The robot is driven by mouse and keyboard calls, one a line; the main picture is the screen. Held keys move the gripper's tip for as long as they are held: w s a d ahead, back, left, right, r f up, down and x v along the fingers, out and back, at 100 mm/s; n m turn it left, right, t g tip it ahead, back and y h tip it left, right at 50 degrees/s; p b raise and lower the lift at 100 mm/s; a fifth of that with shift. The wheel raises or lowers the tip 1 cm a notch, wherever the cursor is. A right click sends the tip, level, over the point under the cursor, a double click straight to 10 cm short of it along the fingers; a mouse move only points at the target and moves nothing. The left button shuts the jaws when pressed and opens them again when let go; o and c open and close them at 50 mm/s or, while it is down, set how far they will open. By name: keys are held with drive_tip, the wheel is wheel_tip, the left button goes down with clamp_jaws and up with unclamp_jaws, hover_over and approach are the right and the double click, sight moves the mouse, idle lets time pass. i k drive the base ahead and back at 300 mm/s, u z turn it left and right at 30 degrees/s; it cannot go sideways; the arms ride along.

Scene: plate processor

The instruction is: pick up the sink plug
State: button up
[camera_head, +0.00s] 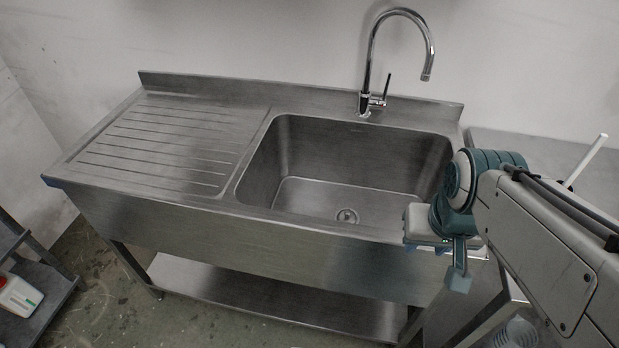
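I cannot make out a separate sink plug in this view. A round metal drain (346,216) shows in the floor of the steel sink basin (330,190); whether a plug sits in it is too small to tell. My gripper (457,278) hangs just outside the front right edge of the sink, to the right of and nearer than the drain. A teal fingertip points down. I cannot see a gap between fingers or anything held.
A ribbed drainboard (165,145) lies bare left of the basin. A tall chrome faucet (372,60) stands behind it. A steel table (540,150) adjoins on the right, with a white rod (588,160) there.

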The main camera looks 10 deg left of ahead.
sight(351, 218)
drive_tip(key=u, duration=0.15)
drive_tip(key=i, duration=0.2)
drive_tip(key=u, duration=0.15)
drive_tip(key=k, duration=1.3)
drive_tip(key=u, duration=0.65)
drive_tip(key=i, duration=1.6)
drive_tip(key=z, duration=0.6)
